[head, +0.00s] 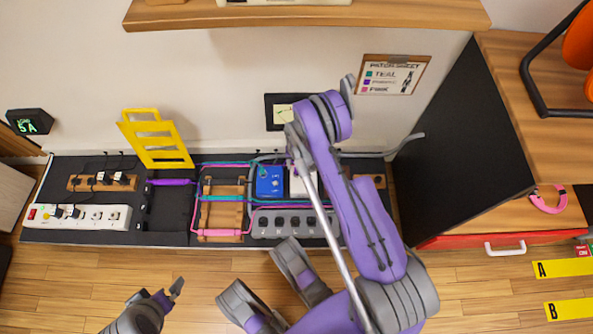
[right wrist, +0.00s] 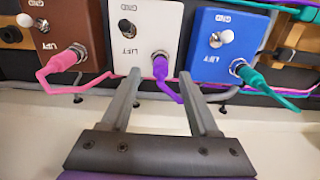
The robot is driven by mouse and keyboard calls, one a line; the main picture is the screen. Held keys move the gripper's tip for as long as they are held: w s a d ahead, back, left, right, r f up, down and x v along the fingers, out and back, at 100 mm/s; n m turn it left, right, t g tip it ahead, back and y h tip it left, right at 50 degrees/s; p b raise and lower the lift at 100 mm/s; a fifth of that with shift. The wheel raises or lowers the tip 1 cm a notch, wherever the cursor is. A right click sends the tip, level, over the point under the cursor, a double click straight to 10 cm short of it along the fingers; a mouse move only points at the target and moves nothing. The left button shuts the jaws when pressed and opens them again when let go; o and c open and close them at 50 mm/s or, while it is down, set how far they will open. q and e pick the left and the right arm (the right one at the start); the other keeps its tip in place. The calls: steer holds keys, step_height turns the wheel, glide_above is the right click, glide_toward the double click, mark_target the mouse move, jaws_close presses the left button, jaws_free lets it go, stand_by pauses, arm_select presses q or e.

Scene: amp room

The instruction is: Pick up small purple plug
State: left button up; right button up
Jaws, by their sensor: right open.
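The small purple plug (right wrist: 161,68) sits in the socket of a white box (right wrist: 150,28), with a purple cable running from it. In the right wrist view my right gripper (right wrist: 161,86) is open, with one finger on each side of the purple plug. Whether a finger touches it I cannot tell. In the head view my right arm covers the plug and part of the white box (head: 301,186). My left gripper (head: 160,296) is low at the left in the head view, away from the board; its jaw state is unclear.
A blue box (right wrist: 225,42) with a teal plug (right wrist: 245,72) and a brown box (right wrist: 55,25) with a pink plug (right wrist: 66,60) flank the white box. The black board (head: 170,228) also carries a white power strip (head: 78,217) and a yellow stand (head: 157,140). A wooden shelf (head: 310,15) overhangs.

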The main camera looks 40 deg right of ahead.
steer(key=shift+f+b, duration=0.35)
steer(key=shift+f, duration=1.25)
jaws_close()
